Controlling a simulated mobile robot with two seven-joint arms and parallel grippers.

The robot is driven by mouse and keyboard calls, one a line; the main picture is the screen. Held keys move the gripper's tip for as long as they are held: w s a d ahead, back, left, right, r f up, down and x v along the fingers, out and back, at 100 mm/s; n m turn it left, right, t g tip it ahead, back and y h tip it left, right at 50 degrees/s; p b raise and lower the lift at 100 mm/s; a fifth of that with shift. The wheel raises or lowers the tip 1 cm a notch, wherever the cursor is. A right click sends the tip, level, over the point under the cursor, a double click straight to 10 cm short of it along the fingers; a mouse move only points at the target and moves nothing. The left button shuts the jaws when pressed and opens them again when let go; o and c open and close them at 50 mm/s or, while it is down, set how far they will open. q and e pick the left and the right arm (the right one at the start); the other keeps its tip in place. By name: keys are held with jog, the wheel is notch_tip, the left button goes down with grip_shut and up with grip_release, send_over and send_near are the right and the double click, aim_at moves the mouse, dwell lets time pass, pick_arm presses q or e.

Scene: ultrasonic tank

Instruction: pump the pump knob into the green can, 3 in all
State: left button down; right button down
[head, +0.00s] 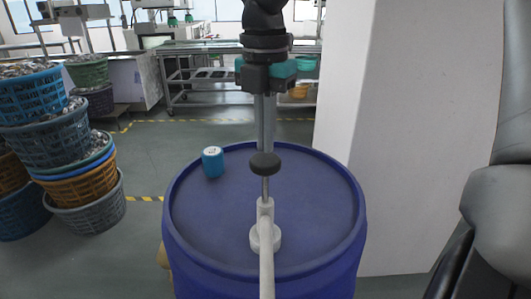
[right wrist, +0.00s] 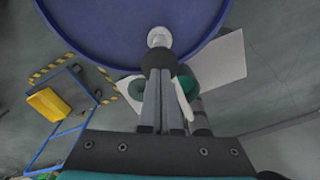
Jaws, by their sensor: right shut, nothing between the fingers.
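The pump stands on the blue drum (head: 325,215), with a black round knob (head: 265,164) raised on a metal rod above a white body (head: 265,238). Its white spout (head: 266,275) runs toward me. My right gripper (head: 265,148) points down, its fingers shut and empty, with the tips right at the knob's top; contact is hard to judge. In the right wrist view, the fingertips (right wrist: 158,76) overlap the dark knob (right wrist: 158,62). A green round thing (right wrist: 190,84), probably the green can, shows there beside the spout, partly hidden by the fingers. My left gripper is out of view.
A small blue cap-like object (head: 213,162) sits on the drum top, left of the pump. Stacked baskets (head: 88,180) stand at left. A white pillar (head: 400,130) rises close on the right. Metal tables (head: 215,55) stand behind.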

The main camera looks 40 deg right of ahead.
jog(key=shift+r, duration=0.1)
dwell(0.4)
notch_tip(320, 180, up, 6)
jog(key=p, duration=0.4)
dwell(0.6)
